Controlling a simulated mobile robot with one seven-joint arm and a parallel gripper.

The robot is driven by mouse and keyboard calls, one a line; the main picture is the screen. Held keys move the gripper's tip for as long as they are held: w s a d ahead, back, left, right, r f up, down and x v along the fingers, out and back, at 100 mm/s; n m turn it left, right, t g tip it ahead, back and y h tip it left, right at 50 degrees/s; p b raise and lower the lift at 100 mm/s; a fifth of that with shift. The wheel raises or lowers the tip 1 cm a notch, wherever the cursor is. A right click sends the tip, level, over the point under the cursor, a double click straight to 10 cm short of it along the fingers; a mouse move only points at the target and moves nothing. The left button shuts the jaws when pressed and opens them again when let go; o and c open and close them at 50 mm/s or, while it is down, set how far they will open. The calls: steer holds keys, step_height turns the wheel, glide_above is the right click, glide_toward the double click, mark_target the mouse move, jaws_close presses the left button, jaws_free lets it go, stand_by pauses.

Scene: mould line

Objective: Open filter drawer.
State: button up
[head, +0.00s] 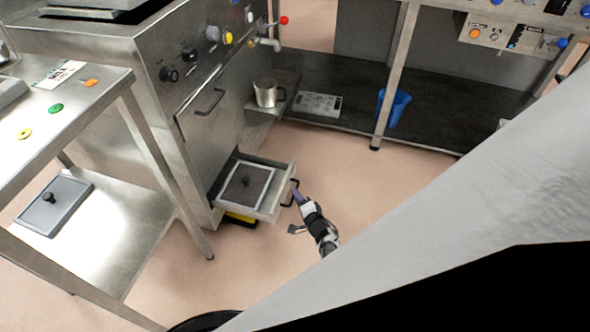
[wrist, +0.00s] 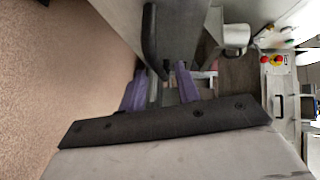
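The filter drawer (head: 273,201) is low in the steel machine and stands pulled out, its inside showing. A framed dark filter plate (head: 246,187) with a black knob lies in it. The drawer's black handle (head: 292,190) is on its front; the handle also shows in the wrist view (wrist: 149,45). My gripper (head: 298,195) is at the handle. In the wrist view its purple fingers (wrist: 161,72) stand apart, with the lower end of the handle between or just beyond them, nearer the left finger. I cannot tell whether they touch it.
A yellow item (head: 240,218) is on the floor under the drawer. A steel table (head: 105,95) stands at left, with another framed plate (head: 54,203) on its lower shelf. A metal jug (head: 266,94) and blue bin (head: 394,106) are behind.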

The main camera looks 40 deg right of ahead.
steer(key=s+a+r+p, duration=0.1)
steer(key=s+p, duration=0.4)
steer(key=s, duration=0.5)
steer(key=shift+s+a+r+p, duration=0.3)
steer(key=shift+s+p, duration=0.05)
